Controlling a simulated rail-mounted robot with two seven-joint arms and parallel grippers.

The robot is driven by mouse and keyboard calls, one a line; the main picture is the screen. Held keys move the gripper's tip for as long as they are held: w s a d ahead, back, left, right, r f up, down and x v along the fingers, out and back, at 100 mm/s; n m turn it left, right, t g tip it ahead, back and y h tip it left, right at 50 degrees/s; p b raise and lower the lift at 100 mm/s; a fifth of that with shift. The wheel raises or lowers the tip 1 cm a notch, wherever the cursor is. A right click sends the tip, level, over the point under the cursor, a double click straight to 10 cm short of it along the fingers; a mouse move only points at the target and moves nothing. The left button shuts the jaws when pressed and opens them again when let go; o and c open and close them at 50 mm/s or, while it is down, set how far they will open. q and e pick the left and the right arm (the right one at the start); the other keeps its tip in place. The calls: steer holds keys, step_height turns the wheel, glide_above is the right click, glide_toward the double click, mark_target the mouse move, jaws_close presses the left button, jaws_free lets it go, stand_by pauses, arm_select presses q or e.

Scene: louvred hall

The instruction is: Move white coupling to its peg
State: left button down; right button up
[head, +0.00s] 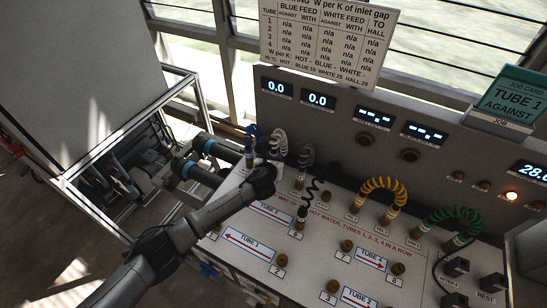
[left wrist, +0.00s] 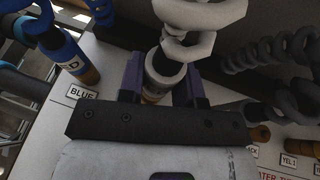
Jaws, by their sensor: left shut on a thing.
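The white coupling (left wrist: 165,72) sits between the purple fingers of my left gripper (left wrist: 163,88) in the left wrist view. Its white coiled hose (left wrist: 200,22) rises from its top. A brass-coloured part shows just below the coupling; I cannot tell whether it is seated on a peg. In the head view my left gripper (head: 270,170) is at the panel's back left, under the white coil (head: 279,143), and it hides the coupling. The label at the peg under it is hidden. My right gripper is not in view.
A blue coupling (left wrist: 62,48) stands close left by the BLUE label. A grey coil (head: 306,156), a yellow coil (head: 383,190) and a green coil (head: 455,220) stand to the right. Bare brass pegs (head: 347,245) stand along the panel front. A job card (head: 510,98) reads TUBE 1 AGAINST.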

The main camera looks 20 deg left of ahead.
arm_select(q)
steer(key=shift+f, duration=0.15)
steer(key=shift+f+b, duration=0.8)
steer(key=shift+f, duration=0.55)
steer(key=c, duration=0.7)
jaws_free()
steer(key=s+r+p, duration=0.1)
steer(key=r+p, duration=0.1)
steer(key=p, duration=0.1)
steer(key=s+r+p, duration=0.1)
steer(key=r+p, duration=0.1)
steer(key=p, duration=0.1)
steer(key=s+r+p, duration=0.2)
steer(key=p, duration=0.1)
steer(key=shift+d+p, duration=0.2)
steer(key=shift+p, duration=0.2)
